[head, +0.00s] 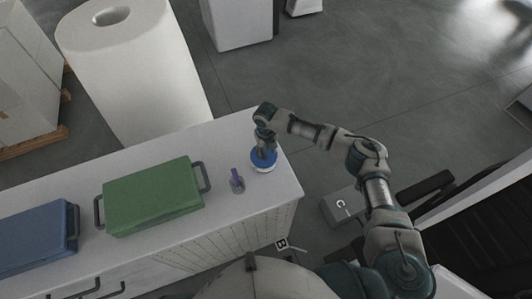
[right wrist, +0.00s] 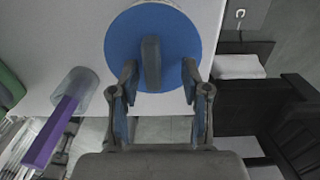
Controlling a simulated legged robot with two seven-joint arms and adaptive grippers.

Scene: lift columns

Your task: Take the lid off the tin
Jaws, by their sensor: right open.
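The tin (head: 263,167) stands upright on the white counter near its right end, with a round blue lid (head: 258,158) on top. In the right wrist view the blue lid (right wrist: 128,42) fills the upper middle and has a grey upright grip bar (right wrist: 151,62) across its centre. My right gripper (head: 264,148) is above the lid, pointing down. In the wrist view its open fingers (right wrist: 160,82) are on either side of the bar's near end, with a gap on both sides. The tin's body is mostly hidden under the lid. My left gripper is not in view.
A green case (head: 153,196) and a blue case (head: 35,238) lie farther left on the counter (head: 225,212). The counter's right edge is near the tin.

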